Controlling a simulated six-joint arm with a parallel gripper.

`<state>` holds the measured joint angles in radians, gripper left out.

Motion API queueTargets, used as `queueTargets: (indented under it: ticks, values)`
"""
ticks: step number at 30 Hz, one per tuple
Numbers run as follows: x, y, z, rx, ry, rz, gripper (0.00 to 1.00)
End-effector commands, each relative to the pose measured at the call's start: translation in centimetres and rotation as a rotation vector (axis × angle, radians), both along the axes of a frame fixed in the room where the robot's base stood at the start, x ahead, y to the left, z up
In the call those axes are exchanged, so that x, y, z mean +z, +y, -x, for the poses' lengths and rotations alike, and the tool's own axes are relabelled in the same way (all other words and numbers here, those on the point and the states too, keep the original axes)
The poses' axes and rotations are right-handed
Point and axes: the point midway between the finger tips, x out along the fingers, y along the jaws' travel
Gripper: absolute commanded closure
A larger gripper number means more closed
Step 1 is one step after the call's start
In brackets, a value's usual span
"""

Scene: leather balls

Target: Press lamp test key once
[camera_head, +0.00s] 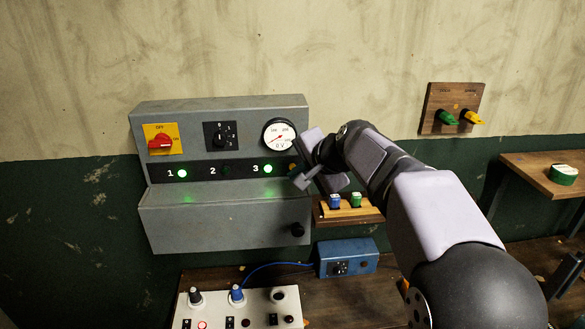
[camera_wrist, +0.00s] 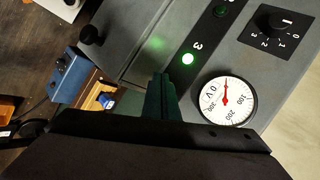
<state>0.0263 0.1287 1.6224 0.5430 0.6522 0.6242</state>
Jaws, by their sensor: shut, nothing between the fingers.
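A grey control cabinet (camera_head: 220,225) hangs on the wall. Its black strip carries lamp 1 (camera_head: 182,173), lit green, lamp 2 (camera_head: 226,171), dark, and lamp 3 (camera_head: 268,168), lit green; lamp 3 also shows in the wrist view (camera_wrist: 187,59). A small amber spot (camera_head: 293,167) right of lamp 3 may be the lamp test key; no label is readable. My gripper (camera_head: 298,181) is shut and empty at the strip's right end, beside this spot. In the wrist view the fingers (camera_wrist: 160,96) hide the panel behind their tips. Contact cannot be told.
Above the strip are a red rotary switch (camera_head: 161,143), a black selector (camera_head: 220,135) and a voltmeter (camera_head: 280,134) close to my gripper. A black knob (camera_head: 297,230) sticks out lower right. A small shelf (camera_head: 348,213) with blue and green items lies below my arm.

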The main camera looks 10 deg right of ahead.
Motion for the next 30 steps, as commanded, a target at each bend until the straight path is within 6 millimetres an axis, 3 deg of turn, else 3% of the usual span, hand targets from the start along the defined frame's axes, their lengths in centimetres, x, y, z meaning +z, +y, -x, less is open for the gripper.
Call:
queueTargets:
  ticks: [30]
  values:
    - [0.00,0.01,-0.86,0.000,0.000,0.000,1.00]
